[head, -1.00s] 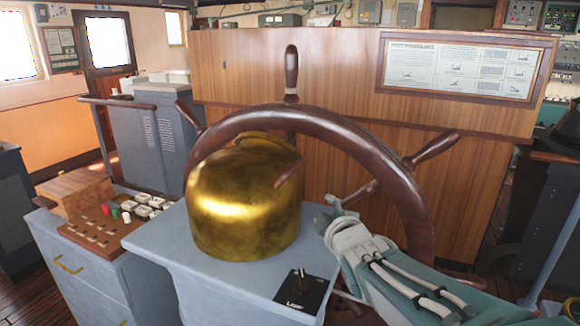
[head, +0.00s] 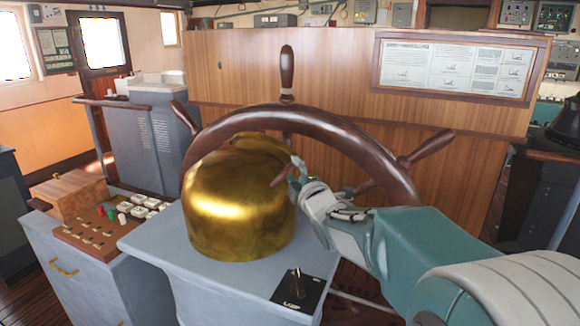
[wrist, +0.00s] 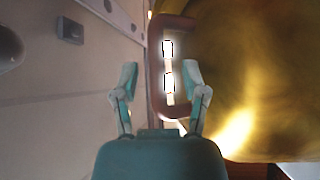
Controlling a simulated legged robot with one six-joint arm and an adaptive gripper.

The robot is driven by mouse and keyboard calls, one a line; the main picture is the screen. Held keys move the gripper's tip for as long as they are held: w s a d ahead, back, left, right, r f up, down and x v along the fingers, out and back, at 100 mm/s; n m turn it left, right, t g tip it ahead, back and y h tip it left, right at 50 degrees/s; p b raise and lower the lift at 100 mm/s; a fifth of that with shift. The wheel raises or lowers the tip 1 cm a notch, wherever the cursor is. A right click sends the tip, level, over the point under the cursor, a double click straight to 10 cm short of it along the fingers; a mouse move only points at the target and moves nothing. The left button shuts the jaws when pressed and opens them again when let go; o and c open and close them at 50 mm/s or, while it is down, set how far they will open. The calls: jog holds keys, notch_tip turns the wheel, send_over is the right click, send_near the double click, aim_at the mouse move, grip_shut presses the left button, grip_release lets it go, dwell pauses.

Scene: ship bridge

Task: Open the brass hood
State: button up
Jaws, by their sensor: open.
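My gripper (head: 296,176) is at that handle, to the right of the hood. In the wrist view the hood (wrist: 260,75) fills the right side, and the C-shaped handle (wrist: 154,75) shows ahead. My open gripper (wrist: 160,78) has one finger on each side of the handle's bar in the picture. I cannot tell whether the fingers touch it.
The wooden wheel (head: 240,118) arches over the hood, with its rim and spokes close to my arm. A small black lever plate (head: 297,289) is on the pedestal's (head: 215,277) front right. A control console (head: 100,250) stands at the left. A wooden panel (head: 330,70) is behind.

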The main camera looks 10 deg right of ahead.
jog(key=shift+w+a+r, duration=0.1)
jog(key=shift+w, duration=0.6)
jog(key=shift+w+a+r, duration=0.1)
jog(key=shift+w, duration=0.55)
grip_shut()
